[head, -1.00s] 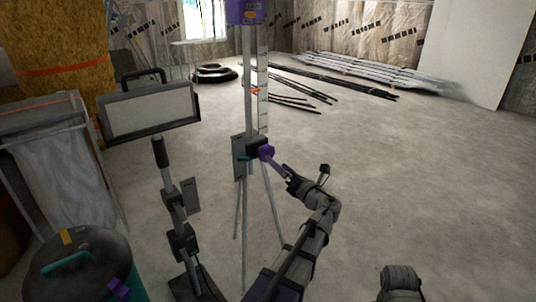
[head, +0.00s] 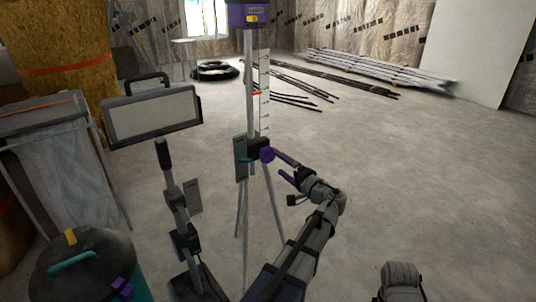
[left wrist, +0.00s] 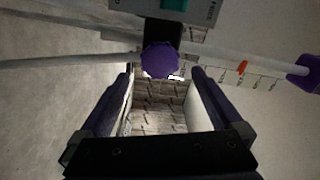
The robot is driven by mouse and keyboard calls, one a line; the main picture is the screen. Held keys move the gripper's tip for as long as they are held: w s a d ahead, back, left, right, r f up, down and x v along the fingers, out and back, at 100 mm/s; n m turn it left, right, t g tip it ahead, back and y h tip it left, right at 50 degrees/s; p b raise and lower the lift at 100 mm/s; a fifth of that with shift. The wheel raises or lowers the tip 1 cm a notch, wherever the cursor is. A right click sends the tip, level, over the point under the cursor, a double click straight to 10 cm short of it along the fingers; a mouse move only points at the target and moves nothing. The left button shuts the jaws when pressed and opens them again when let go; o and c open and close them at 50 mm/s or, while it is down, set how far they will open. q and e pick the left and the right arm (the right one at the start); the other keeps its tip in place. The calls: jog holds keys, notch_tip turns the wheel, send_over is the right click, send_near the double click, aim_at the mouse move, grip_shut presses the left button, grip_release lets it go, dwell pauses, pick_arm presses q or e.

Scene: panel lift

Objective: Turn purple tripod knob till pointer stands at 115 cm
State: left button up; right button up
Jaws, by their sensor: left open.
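The purple lobed tripod knob (head: 267,154) sits on the dark clamp of the tripod (head: 249,90). It also shows in the left wrist view (left wrist: 160,59), just beyond and between the fingertips. My left gripper (head: 279,162) is open, its fingers spread on either side of the knob's line and not closed on it. Whether a fingertip touches the knob I cannot tell. The orange pointer (head: 257,93) stands against the white scale (head: 264,110) in the upper part of the strip; it also shows in the left wrist view (left wrist: 242,67). The numbers are too small to read. My right gripper is out of view.
A purple device (head: 248,15) tops the tripod. A panel lamp (head: 152,118) stands left, with a dark lidded bin (head: 85,262) at lower left. Metal profiles (head: 380,70) lie on the floor behind. The floor right of the tripod is clear.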

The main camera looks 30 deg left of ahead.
aim_at(270, 156)
pick_arm(q)
jog(key=n, duration=0.3)
jog(key=shift+n, duration=0.3)
jog(key=shift+x, duration=3.9)
jog(key=c, duration=1.3)
jog(key=shift+m, duration=3.1)
